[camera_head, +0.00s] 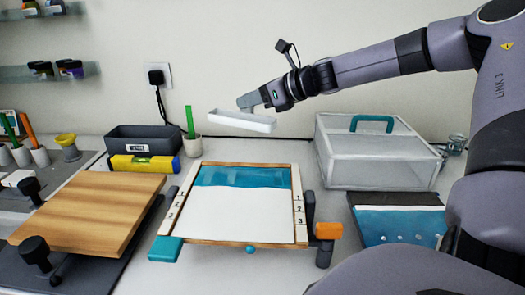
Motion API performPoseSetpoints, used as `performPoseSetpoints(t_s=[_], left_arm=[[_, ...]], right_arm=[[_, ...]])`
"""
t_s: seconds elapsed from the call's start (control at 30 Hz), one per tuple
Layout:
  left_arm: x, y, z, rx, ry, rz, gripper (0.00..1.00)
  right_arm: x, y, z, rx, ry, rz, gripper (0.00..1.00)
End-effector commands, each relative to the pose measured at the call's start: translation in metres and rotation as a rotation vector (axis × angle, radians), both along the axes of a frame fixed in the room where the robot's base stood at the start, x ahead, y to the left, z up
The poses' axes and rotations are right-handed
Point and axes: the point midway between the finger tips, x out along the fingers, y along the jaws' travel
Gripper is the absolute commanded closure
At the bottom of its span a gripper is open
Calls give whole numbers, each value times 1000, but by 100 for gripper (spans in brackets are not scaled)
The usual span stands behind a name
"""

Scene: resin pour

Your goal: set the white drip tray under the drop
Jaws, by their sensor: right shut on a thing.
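The white drip tray (241,121) is a shallow, long white tray, held in the air above the back of the bench. My right gripper (246,104) is shut on the tray's back rim, near its right half. Below and in front of the tray lies a wood-framed panel (245,220) with a blue band at its far end and white over the rest. A small teal drop or knob (250,250) shows at the middle of the panel's front edge. My left gripper is not in view.
A clear box with a teal handle (375,165) stands right of the panel, a blue-topped piece (400,224) before it. A wooden board (90,212) lies left. A grey bin (143,138), yellow level (145,164) and cup with a green stick (192,145) stand behind.

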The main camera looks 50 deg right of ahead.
Motion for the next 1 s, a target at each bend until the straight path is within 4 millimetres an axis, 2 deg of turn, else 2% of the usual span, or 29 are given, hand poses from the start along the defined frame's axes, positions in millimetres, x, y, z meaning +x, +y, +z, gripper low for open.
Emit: performPoseSetpoints(t_s=[0.03,0.1,0.2,0.33,0.53,0.77,1.0], left_arm=[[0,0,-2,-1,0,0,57],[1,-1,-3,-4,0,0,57],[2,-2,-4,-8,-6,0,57],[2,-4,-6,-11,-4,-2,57],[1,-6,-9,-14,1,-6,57],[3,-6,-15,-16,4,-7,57],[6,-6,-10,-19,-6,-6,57]], right_arm=[[0,0,-18,7,2,-1,100],[0,0,-37,7,2,-2,100],[0,0,-63,7,2,-2,100],[0,0,-87,3,1,-2,100],[0,0,-103,0,-1,-1,100],[0,0,-133,0,0,-1,100],[1,0,-136,-2,-4,-1,100]])
